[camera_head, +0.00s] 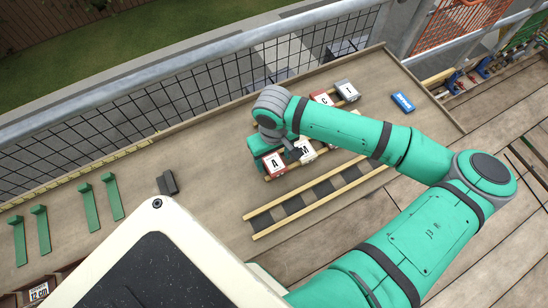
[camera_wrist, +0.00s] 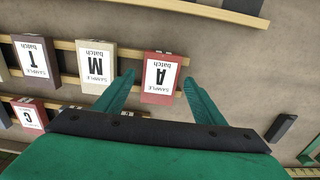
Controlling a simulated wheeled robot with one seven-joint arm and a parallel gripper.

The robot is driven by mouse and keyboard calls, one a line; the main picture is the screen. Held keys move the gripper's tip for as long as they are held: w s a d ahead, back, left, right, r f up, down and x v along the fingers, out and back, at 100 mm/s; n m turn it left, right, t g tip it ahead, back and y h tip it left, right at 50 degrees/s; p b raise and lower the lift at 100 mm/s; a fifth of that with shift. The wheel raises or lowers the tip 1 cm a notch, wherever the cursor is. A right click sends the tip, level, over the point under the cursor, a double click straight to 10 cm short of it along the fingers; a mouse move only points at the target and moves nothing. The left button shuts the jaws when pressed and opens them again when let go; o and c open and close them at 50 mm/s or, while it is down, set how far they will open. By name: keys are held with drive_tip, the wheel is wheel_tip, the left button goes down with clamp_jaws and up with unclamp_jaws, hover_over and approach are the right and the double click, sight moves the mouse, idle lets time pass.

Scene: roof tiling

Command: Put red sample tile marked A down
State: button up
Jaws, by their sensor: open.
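The red sample tile marked A (camera_head: 274,165) rests at the near-left end of a wooden rail rack (camera_head: 303,160). It also shows in the wrist view (camera_wrist: 161,78), its label upside down. My gripper (camera_wrist: 159,75) is open, with one green finger on each side of tile A and a visible gap on either side. In the head view my gripper (camera_head: 270,147) is at the rack's left end, partly hidden by my wrist.
A cream tile marked M (camera_wrist: 96,66) stands beside tile A. Tiles T (camera_wrist: 36,60) and C (camera_wrist: 29,114) are further left in the wrist view. A second, empty rail rack (camera_head: 315,198), a blue block (camera_head: 402,102) and green brackets (camera_head: 88,206) lie on the table.

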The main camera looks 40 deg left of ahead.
sight(273, 162)
wheel_tip(273, 162, up, 12)
idle(0.4)
drive_tip(key=shift+a, duration=0.1)
